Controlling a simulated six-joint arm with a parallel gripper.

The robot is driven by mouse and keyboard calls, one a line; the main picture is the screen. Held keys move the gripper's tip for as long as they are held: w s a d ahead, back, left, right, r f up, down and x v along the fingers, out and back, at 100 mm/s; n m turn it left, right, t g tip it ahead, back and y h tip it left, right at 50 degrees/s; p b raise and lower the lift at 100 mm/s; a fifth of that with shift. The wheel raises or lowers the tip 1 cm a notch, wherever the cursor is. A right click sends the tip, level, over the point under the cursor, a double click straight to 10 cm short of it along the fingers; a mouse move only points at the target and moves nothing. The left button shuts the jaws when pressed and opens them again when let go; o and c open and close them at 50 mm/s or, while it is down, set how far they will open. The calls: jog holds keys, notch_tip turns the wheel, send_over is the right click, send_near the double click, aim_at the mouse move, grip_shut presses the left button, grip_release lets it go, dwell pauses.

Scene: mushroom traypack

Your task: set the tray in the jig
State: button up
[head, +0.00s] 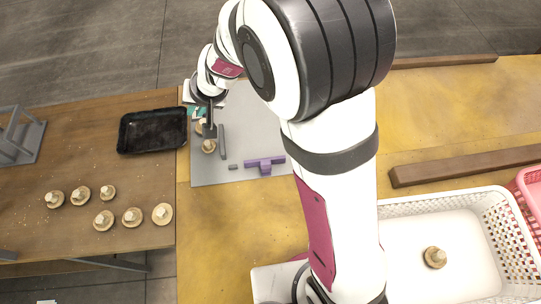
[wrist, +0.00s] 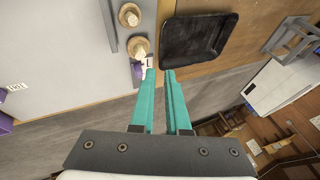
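The black tray (head: 153,131) lies flat and empty on the brown table at the left; it also shows in the wrist view (wrist: 198,38), just beyond my fingertips. My gripper (wrist: 160,73) has two teal fingers, apart with nothing between them. In the head view its teal part (head: 197,112) is over the left edge of the grey plate, right of the tray, partly hidden by my arm. A grey frame-like fixture (head: 20,135) stands at the far left. I cannot tell whether this or the bars on the plate are the jig.
The grey plate (head: 215,172) carries a grey bar (head: 222,142), a purple T-shaped piece (head: 265,163) and mushrooms (head: 209,146). Several mushrooms (head: 132,216) stand on the brown table. A white basket (head: 480,205) holds one mushroom (head: 435,257). A brown beam (head: 460,166) lies at the right.

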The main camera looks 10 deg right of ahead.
jog(key=s+d+r+g, duration=0.1)
jog(key=s+d+r, duration=0.2)
jog(key=s+d, duration=0.1)
jog(key=s+d+r+m, duration=0.1)
jog(key=s+d+r, duration=0.2)
jog(key=s, duration=0.4)
jog(key=shift+d+r+g, duration=0.4)
jog(key=shift+r, duration=0.15)
jog(key=o, duration=0.3)
jog(key=s+d+m+g+h, duration=0.1)
jog(key=s+d, duration=0.2)
jog(key=s, duration=0.2)
jog(key=s+d+m, duration=0.1)
jog(key=s+d, duration=0.2)
jog(key=s, duration=0.3)
jog(key=s+d+r+m+g+h, duration=0.1)
jog(key=s+d, duration=0.2)
jog(key=s, duration=0.3)
jog(key=shift+d+m+g+h, duration=0.1)
jog(key=shift+m+g+h, duration=0.2)
jog(key=shift+o, duration=0.4)
jog(key=shift+s, duration=0.15)
